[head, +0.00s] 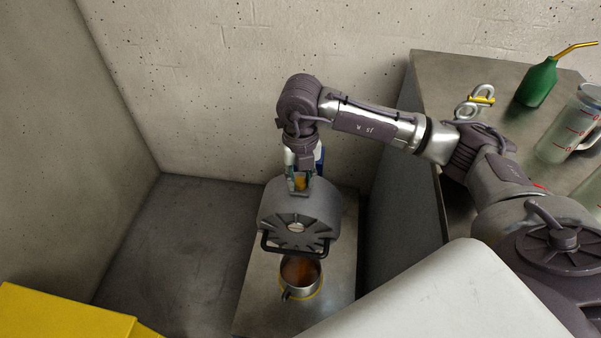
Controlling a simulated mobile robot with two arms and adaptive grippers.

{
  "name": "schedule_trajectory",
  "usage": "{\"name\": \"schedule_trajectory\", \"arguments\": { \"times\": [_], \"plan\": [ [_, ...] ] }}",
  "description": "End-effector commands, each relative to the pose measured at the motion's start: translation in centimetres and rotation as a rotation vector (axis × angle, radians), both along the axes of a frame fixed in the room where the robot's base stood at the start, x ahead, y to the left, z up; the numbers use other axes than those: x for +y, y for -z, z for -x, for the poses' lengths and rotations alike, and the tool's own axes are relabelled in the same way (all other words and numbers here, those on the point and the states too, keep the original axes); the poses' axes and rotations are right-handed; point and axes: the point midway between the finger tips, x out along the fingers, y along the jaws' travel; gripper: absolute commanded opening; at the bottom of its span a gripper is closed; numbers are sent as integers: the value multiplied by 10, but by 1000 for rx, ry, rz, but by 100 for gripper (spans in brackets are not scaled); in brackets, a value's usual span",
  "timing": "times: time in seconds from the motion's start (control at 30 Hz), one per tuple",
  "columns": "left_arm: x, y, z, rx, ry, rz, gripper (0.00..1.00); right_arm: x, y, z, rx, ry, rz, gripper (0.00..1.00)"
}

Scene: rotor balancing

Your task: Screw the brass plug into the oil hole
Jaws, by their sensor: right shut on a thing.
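My right gripper (300,185) reaches down from above and is shut on the brass plug (300,181), a small yellowish piece between its fingers. It is at the top of a grey rounded machine housing (274,215) with a ribbed round face and a black handle bar. The oil hole cannot be made out; the gripper and plug cover the top of the housing. I cannot tell whether the plug sits in the hole or only over it. My left gripper is not in view.
A metal cup (287,284) with brown liquid stands below the housing on a low grey bench (260,300). A green oil can (537,84), a measuring jug (568,130) and a looped metal piece with yellow (475,101) are on the right bench. A yellow box (60,315) is lower left.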

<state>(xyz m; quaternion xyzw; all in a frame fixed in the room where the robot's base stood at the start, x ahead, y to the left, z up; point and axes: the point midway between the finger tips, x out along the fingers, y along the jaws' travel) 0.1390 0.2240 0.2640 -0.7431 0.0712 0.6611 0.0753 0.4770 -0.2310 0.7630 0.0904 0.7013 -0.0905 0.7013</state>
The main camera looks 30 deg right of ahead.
Motion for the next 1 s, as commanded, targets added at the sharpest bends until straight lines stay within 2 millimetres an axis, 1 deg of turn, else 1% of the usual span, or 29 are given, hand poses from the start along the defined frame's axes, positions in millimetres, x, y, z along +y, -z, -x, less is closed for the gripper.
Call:
{"name": "schedule_trajectory", "arguments": {
  "times": [0.03, 0.13, 0.23, 0.47, 0.53, 0.57, 0.67, 0.73, 1.0],
  "plan": [
    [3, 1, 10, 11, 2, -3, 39, 0, -3, 0, -1, 69, -1, 0],
    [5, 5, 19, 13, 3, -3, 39, 0, -2, -1, -2, 166, 0, 0],
    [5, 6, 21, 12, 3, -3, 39, 0, -1, -1, -3, 200, 0, 0],
    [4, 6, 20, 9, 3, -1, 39, 0, -1, -1, -3, 203, 0, 0],
    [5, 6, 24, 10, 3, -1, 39, 0, -2, -1, -3, 238, 0, 0],
    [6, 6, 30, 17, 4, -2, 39, 0, -2, -1, -2, 270, 0, 0],
    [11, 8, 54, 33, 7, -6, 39, 0, -4, -1, -1, 430, -1, 0],
    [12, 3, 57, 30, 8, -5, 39, -1, -4, 0, -1, 557, 1, 0],
    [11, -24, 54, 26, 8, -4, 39, 0, -5, 0, 0, 1051, 1, 0]
  ]
}}
